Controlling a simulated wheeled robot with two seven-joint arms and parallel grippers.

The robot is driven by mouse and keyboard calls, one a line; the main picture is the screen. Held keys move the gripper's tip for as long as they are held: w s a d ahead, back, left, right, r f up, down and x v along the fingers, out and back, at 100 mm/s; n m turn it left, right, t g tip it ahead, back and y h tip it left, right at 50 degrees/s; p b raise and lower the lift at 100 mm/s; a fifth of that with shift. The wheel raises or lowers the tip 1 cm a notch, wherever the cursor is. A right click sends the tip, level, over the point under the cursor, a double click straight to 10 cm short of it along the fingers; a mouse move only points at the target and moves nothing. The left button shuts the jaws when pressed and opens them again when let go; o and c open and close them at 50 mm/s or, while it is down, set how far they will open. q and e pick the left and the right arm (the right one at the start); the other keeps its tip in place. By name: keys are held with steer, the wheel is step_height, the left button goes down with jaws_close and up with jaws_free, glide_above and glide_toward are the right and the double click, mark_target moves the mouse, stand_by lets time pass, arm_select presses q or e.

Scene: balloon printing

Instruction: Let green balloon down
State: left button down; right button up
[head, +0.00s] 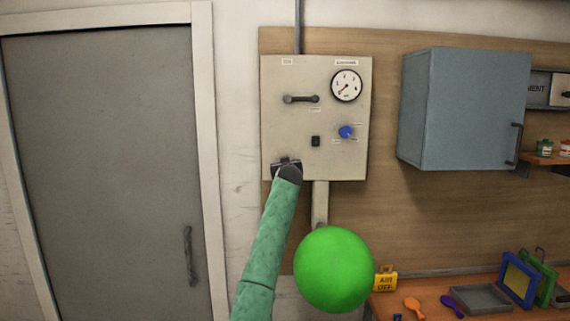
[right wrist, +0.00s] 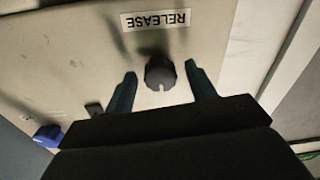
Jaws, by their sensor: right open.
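The green balloon (head: 334,269) is round and inflated, below the control panel (head: 346,120) at the lower end of a pale duct (head: 320,203). My right gripper (head: 287,164) is at the panel's lower left corner and hides what is behind it in the head view. In the right wrist view my right gripper (right wrist: 160,74) is open, with a dark round knob (right wrist: 160,73) between its fingertips. I cannot tell whether the fingers touch the knob. A label reading RELEASE (right wrist: 156,19), upside down, is beside the knob. My left gripper is not in view.
The panel also carries a gauge (head: 346,85), a lever (head: 301,99), a black switch (head: 316,141) and a blue knob (head: 346,132). A grey cabinet (head: 462,110) is on the right.

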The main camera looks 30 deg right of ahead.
steer(key=c, duration=1)
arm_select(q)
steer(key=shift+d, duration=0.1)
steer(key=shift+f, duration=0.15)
arm_select(e)
steer(key=shift+f, duration=0.1)
